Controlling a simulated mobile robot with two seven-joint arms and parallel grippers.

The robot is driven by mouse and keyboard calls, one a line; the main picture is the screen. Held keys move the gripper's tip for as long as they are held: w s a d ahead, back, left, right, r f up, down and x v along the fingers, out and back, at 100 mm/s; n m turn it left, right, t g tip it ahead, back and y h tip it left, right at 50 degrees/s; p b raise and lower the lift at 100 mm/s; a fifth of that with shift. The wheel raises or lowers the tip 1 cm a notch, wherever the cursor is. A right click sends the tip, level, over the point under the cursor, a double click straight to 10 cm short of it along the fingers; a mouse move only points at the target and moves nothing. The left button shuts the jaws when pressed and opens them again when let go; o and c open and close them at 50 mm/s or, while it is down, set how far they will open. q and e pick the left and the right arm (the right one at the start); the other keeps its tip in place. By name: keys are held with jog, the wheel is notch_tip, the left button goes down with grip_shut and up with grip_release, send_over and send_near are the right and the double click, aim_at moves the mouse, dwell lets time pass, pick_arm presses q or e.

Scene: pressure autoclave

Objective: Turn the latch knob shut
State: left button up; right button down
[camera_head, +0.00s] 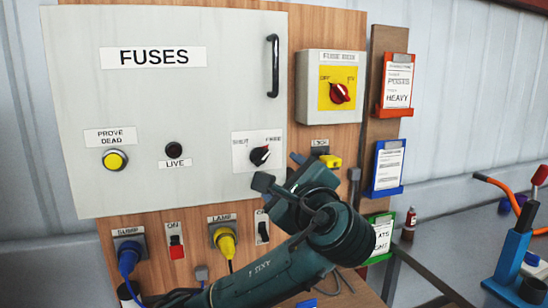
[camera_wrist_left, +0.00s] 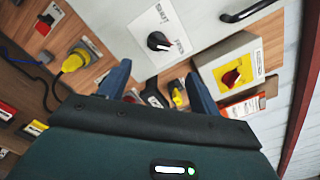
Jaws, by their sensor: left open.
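The latch knob (camera_head: 260,155) is a small black knob on a white label plate at the lower right of the grey FUSES door (camera_head: 200,100). Its white pointer mark appears tilted to the right; the label words are too small to read surely. The knob also shows in the left wrist view (camera_wrist_left: 158,41), beyond the fingertips and between their lines. My left gripper (camera_head: 279,170) is open and empty, just below and right of the knob, apart from it. Its two blue-grey fingers also show in the left wrist view (camera_wrist_left: 157,70). My right gripper is not in view.
A black door handle (camera_head: 273,66) sticks out at the upper right. A fuse box with a red rotary switch (camera_head: 340,93) stands right of the door. Yellow (camera_head: 226,242) and blue (camera_head: 128,262) plugs with cables sit below. A bench (camera_head: 450,250) with tools is at right.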

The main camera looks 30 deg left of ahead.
aim_at(262, 158)
pick_arm(q)
jog(key=p+x, duration=0.2)
jog(key=x, duration=1)
jog(key=shift+a, duration=0.15)
jog(key=shift+c, duration=0.4)
jog(key=c, duration=0.9)
